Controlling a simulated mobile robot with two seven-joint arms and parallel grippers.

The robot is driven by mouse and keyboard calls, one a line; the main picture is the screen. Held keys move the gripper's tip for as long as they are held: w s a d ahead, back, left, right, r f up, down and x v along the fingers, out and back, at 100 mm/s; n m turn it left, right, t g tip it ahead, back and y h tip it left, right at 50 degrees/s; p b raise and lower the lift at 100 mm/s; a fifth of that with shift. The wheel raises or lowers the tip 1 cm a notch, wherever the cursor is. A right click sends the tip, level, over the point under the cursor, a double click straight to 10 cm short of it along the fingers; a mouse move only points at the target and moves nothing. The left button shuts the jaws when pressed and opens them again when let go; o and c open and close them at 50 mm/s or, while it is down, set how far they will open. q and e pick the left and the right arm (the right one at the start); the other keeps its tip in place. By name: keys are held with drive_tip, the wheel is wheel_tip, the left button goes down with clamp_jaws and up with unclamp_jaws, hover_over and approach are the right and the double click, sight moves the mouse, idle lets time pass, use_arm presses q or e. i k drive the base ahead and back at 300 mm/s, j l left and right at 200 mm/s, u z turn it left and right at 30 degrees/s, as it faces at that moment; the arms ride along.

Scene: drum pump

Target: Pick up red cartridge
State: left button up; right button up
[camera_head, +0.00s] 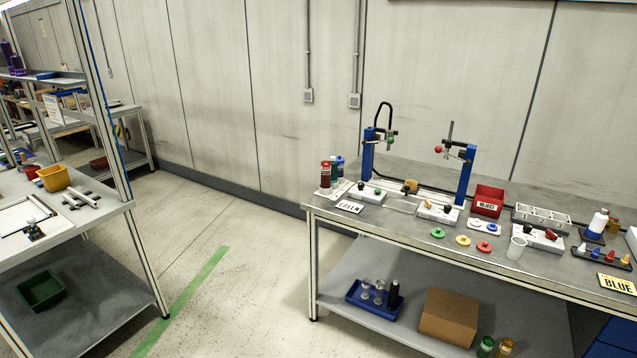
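A red cylinder (325,175), which looks like the red cartridge, stands upright at the left end of the right workbench (400,225). A green cylinder (334,173) and a blue cylinder (341,165) stand close beside it, on a pale base or sheet. They are small in the picture, and their lower parts are hard to make out. Neither my left nor my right gripper is in the head view.
A red reject bin (488,201) and small coloured parts lie further right. Floor left of the bench is clear.

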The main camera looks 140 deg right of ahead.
sight(325, 170)
drive_tip(key=z, duration=4.65)
drive_tip(key=i+j+z, duration=0.1)
drive_tip(key=i+j, duration=0.2)
drive_tip(key=i, duration=0.25)
drive_tip(key=i+j, duration=0.3)
drive_tip(key=i, duration=0.2)
drive_tip(key=i+j+z, duration=0.15)
drive_tip(key=i+j, duration=0.2)
drive_tip(key=i, duration=0.2)
drive_tip(key=i+j, duration=0.35)
drive_tip(key=i, duration=0.15)
drive_tip(key=i+z, duration=0.05)
